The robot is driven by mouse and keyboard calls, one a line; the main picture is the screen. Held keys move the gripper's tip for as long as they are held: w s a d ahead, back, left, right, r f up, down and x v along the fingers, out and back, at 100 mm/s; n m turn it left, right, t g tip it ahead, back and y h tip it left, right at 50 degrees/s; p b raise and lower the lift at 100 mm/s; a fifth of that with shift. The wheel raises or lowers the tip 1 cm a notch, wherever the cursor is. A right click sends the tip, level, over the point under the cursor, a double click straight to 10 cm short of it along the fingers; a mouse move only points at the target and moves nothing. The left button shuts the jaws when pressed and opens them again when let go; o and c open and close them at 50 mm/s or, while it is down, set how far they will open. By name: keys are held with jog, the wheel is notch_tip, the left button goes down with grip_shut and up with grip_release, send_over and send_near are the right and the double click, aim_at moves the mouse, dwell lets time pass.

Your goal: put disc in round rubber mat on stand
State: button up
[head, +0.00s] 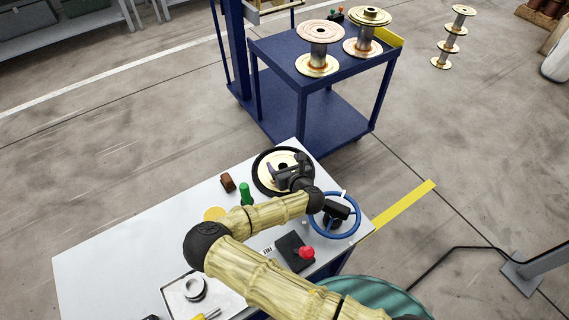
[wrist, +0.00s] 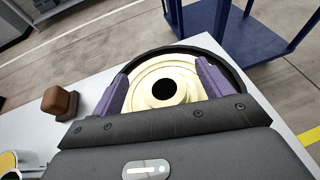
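The disc (head: 268,170) is pale cream with a dark central hole. It lies inside the black rim of the round rubber mat (head: 256,179), at the far end of the white tabletop. In the wrist view the disc (wrist: 151,72) shows between and beyond my fingers, with the dark mat (wrist: 238,72) curving around it. My gripper (head: 277,170) is over the disc, its purple fingers (wrist: 164,80) spread wide on either side of the hub. They look open; contact with the disc is hard to judge. My gripper hides part of the disc and mat.
A blue cart (head: 290,60) behind holds two spools (head: 319,45) (head: 362,40). On the white table (head: 120,240) are a brown block (head: 228,182), a green peg (head: 246,194), a blue handwheel (head: 350,232) and a red button (head: 306,252). Another spool stack (head: 453,38) stands on the floor.

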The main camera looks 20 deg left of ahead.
jog(key=shift+s+d, duration=0.1)
jog(key=p+v, duration=0.2)
jog(key=v, duration=1.5)
dwell(0.8)
